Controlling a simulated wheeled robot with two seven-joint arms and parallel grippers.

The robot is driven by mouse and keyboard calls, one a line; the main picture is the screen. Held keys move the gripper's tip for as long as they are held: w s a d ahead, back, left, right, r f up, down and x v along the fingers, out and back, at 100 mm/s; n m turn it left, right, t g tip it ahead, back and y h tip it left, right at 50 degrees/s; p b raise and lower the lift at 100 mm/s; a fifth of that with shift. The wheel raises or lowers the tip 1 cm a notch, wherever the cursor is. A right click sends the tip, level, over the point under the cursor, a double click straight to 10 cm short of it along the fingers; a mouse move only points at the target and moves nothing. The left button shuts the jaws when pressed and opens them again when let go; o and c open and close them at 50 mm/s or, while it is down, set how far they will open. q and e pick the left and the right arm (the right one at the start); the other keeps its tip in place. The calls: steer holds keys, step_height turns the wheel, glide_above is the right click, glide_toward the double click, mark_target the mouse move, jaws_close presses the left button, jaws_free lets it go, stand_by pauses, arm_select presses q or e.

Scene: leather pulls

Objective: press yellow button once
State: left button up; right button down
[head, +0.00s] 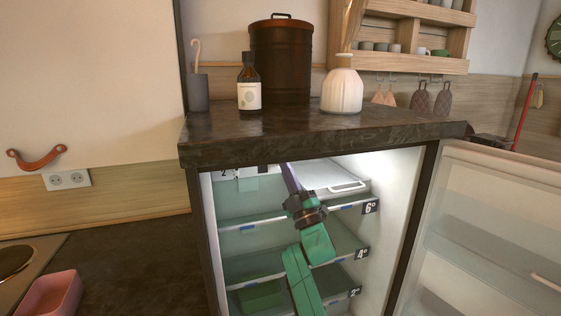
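I see no yellow button in the head view. A fridge (404,205) stands open under a dark stone top. One green arm of mine, which I take to be my right, comes up from the bottom and reaches into it. Its gripper (289,178) is a thin dark shape pointing up into the top of the compartment, near the underside of the top's front edge. Whether its fingers are open or shut is not clear. The upper inside of the fridge is partly hidden by the stone top and the gripper. My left gripper is not in view.
Shelves (345,244) marked 6°, 4° and 2° sit inside. The fridge door (500,215) is open at the right. On the stone top (420,127) stand a brown canister (281,60), a bottle (248,90), a white vase (342,90) and a grey cup (198,93).

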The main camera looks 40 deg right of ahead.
steer(key=shift+s+a, duration=0.25)
steer(key=shift+s, duration=0.45)
steer(key=s, duration=0.1)
steer(key=s+a+p, duration=0.1)
steer(key=s, duration=0.2)
steer(key=shift+s+a, duration=0.3)
steer(key=shift+s, duration=0.05)
steer(key=shift+f, duration=0.1)
stand_by(0.4)
